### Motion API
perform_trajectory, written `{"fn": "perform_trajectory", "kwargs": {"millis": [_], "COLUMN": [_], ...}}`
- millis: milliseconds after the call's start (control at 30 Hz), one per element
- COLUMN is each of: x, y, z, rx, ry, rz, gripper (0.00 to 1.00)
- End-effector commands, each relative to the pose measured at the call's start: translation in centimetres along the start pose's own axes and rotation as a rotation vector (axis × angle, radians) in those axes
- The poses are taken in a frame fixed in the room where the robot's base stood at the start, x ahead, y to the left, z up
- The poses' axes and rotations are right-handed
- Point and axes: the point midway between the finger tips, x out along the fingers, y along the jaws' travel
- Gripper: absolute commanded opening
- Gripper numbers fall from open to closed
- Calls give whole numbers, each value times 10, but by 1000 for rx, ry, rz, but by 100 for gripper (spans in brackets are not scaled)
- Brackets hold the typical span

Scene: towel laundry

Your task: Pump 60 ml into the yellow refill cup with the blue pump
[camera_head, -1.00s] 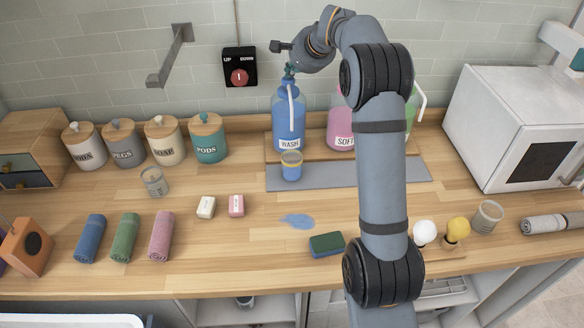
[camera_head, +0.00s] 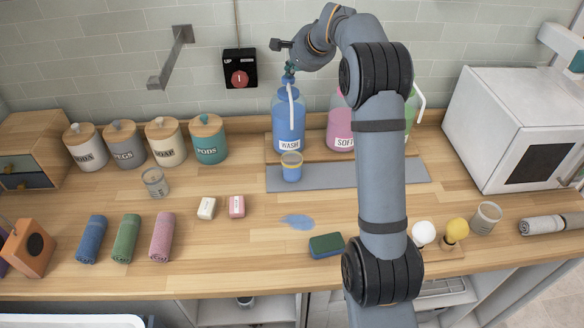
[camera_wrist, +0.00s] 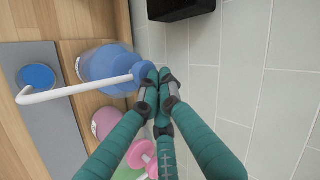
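The blue pump bottle (camera_head: 288,122), labelled WASH, stands on the wooden riser at the back. Its white spout (camera_wrist: 85,88) reaches out over the yellow-rimmed refill cup (camera_head: 291,172), which stands on the grey mat. Blue shows inside the cup (camera_wrist: 38,77) in the wrist view. My gripper (camera_head: 289,72) is directly above the bottle's pump head. In the wrist view, my gripper's fingertips (camera_wrist: 158,80) are together at the blue pump top, with nothing visible between them. The exact contact with the pump head is partly hidden.
The pink SOFT bottle (camera_head: 340,131) and a green one, mostly behind my arm, stand right of the blue bottle. A black switch box (camera_head: 240,67) is on the wall. A blue puddle (camera_head: 297,221) and a sponge (camera_head: 326,244) lie in front of the grey mat (camera_head: 390,176).

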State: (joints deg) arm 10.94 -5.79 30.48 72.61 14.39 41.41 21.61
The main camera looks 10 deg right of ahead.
Motion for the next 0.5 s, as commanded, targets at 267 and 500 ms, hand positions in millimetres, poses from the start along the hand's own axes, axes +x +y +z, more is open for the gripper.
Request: {"fn": "perform_trajectory", "kwargs": {"millis": [267,500], "x": [-17,-36], "y": [-16,-34], "z": [-7,-14], "rx": [0,0], "ry": [0,1], "rz": [0,-1], "gripper": [0,0]}}
